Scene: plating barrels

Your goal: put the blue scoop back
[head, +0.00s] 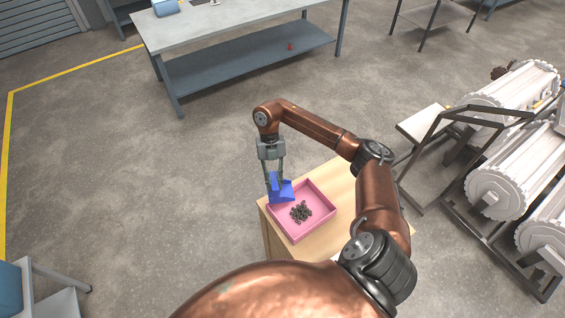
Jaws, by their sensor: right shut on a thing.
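The blue scoop (282,192) is in my right gripper (273,178), at the left corner of a pink tray (291,236). The gripper points down and is shut on the scoop's upright part. The scoop overlaps the tray's rim in this view; I cannot tell whether it touches the tray. A small heap of dark pieces (301,212) lies in the tray. The tray stands on a light wooden table (343,183). My left gripper is not in view.
White ribbed barrels (505,180) on dark frames stand at the right. The floor left of the wooden table is clear.

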